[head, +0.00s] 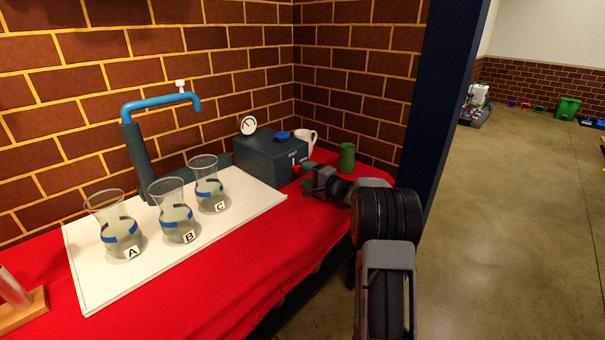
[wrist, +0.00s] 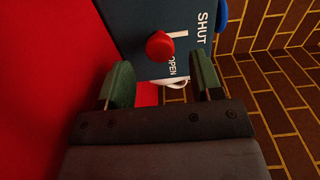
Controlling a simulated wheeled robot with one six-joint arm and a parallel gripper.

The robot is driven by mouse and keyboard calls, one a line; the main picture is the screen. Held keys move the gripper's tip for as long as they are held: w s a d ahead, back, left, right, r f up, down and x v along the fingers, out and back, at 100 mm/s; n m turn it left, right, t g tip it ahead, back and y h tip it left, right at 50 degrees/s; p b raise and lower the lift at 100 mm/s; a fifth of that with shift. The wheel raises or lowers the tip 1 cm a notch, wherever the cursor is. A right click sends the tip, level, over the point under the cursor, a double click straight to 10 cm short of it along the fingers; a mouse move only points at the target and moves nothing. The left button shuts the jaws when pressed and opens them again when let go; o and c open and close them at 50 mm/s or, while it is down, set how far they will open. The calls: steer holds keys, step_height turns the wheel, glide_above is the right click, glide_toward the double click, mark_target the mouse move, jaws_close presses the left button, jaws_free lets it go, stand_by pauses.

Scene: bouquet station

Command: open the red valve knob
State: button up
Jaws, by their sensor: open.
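The red valve knob (wrist: 159,45) is on the face of a dark blue-grey box (wrist: 128,20) in the wrist view. The words SHUT and OPEN and a white mark are on that face beside the knob. My gripper (wrist: 163,81) is open, its two green-padded fingers apart, with the knob just beyond the tips and roughly between them. I see nothing held. In the head view the box (head: 255,157) stands at the table's back corner. My gripper (head: 307,178) is close in front of its lettered face, and the knob is hard to make out there.
A gauge (head: 248,125) and a blue cap (head: 283,135) top the box. A white mug (head: 307,142) and a green cup (head: 346,158) stand nearby. Glass vases A (head: 120,232), B (head: 176,212) and C (head: 209,188) stand on a white board (head: 95,285) near a blue spout (head: 155,103).

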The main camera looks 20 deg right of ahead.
steer(key=shift+x, duration=1.45)
steer(key=c, duration=0.9)
